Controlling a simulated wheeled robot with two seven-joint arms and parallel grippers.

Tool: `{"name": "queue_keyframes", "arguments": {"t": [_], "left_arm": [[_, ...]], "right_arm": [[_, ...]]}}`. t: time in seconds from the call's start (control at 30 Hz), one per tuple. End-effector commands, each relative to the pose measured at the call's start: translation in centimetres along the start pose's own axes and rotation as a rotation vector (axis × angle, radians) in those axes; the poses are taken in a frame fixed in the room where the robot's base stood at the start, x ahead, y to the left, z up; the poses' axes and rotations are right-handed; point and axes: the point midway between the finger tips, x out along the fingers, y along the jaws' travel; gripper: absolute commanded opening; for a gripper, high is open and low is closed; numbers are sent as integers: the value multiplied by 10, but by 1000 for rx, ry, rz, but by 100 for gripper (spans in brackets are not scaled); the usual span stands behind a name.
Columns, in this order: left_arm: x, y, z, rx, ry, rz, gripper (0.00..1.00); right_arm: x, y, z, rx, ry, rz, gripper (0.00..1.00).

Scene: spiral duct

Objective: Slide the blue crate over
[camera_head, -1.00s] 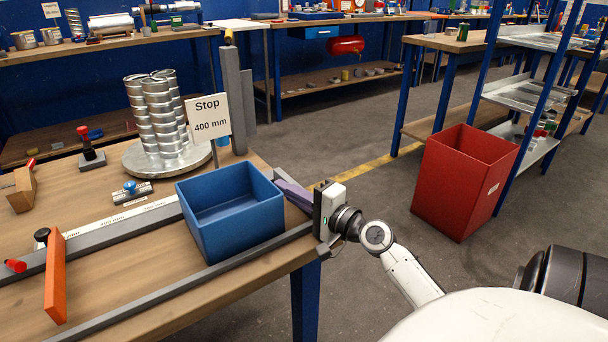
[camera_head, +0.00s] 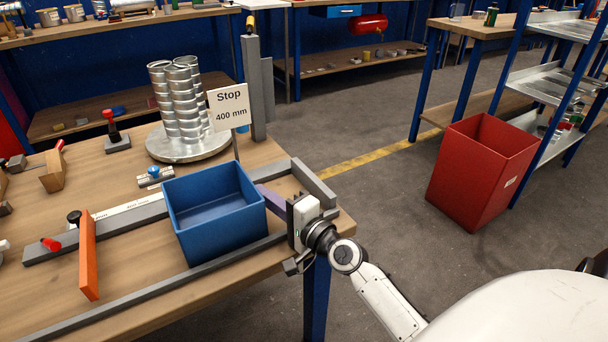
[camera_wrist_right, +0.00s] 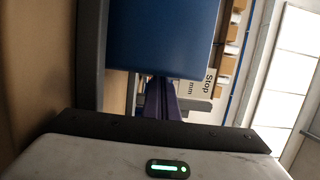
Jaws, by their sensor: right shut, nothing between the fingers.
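The blue crate (camera_head: 218,228) stands upright and open-topped on the bench, between a rear grey rail and a front grey rail (camera_head: 160,294). It looks empty. An orange block (camera_head: 88,255) stands across the rails to its left, with a clear gap between. My right gripper (camera_head: 264,198) is at the crate's right side, its purple fingers shut and empty, pointing at the right wall. In the right wrist view the fingers (camera_wrist_right: 160,98) reach the wall of the crate (camera_wrist_right: 163,38) and appear to touch it. My left gripper is not in view.
A small tool with a blue knob (camera_head: 155,175) lies behind the rear rail. A red bin (camera_head: 480,175) stands on the floor to the right.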

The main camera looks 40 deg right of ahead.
Motion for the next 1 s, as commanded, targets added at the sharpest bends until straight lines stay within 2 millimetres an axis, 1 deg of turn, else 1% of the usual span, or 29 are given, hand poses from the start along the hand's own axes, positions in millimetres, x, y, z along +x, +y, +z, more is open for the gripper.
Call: {"name": "queue_keyframes", "arguments": {"t": [0.03,0.1,0.2,0.3,0.37,0.47,0.77,0.87,1.0], "left_arm": [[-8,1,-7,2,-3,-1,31],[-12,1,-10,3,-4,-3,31],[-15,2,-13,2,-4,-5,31],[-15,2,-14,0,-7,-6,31],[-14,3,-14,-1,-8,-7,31],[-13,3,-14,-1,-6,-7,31],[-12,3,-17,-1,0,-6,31],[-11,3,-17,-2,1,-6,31],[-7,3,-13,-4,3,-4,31]], "right_arm": [[5,-6,19,7,-6,1,0],[9,-6,38,6,-5,0,0],[14,-4,58,4,-2,-1,0],[17,-3,71,2,1,-1,0],[18,-2,75,1,1,-2,0],[19,-1,77,1,1,-3,0],[18,0,76,0,1,-2,0],[18,0,72,-2,0,-2,0],[16,2,55,-5,-7,-2,0]]}}
